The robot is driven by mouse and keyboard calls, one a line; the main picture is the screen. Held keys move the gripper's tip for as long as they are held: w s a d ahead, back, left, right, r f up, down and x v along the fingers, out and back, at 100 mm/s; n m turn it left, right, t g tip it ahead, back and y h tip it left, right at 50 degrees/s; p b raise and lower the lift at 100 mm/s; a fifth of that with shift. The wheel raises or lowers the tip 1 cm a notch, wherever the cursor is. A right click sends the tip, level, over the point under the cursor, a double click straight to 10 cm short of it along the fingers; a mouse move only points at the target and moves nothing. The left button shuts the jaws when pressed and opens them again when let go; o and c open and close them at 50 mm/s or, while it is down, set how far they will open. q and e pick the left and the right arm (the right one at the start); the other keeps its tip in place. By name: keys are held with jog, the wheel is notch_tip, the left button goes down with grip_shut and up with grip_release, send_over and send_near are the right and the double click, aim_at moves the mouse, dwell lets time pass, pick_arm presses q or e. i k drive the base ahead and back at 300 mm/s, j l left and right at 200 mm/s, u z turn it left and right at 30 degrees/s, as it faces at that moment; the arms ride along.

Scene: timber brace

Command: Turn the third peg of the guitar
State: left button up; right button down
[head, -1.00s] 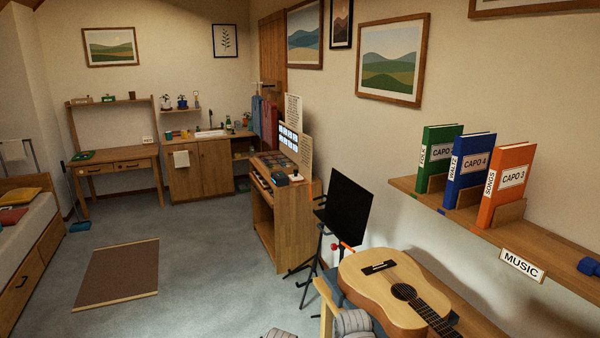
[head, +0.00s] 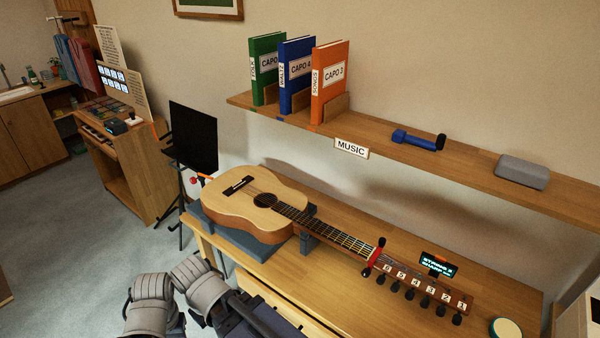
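The guitar (head: 237,205) lies on its back on the bench, its neck pointing right and toward me. Its headstock (head: 415,283) carries a row of small numbered labels that seem to run from 6 at the left to 1 at the right. Several black pegs stick out along its near edge. The peg by the label 3 (head: 424,302) is among them, with nothing touching it. A small tuner display (head: 437,267) with lit text, too small to read surely, sits at the headstock. Grey parts of my arms show at the bottom left, but no gripper fingers are visible.
A red clamp (head: 375,256) with black ends crosses the neck near the headstock. A grey rest (head: 310,238) holds the neck. A round pale-topped object (head: 505,328) is right of the headstock. The wall shelf (head: 470,158) with binders hangs above. Bare bench (head: 345,290) lies before the neck.

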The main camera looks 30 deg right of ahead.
aim_at(425, 302)
jog(key=z, duration=1.75)
jog(key=k+j+z, duration=0.1)
jog(key=z, duration=0.15)
jog(key=k+z, duration=0.25)
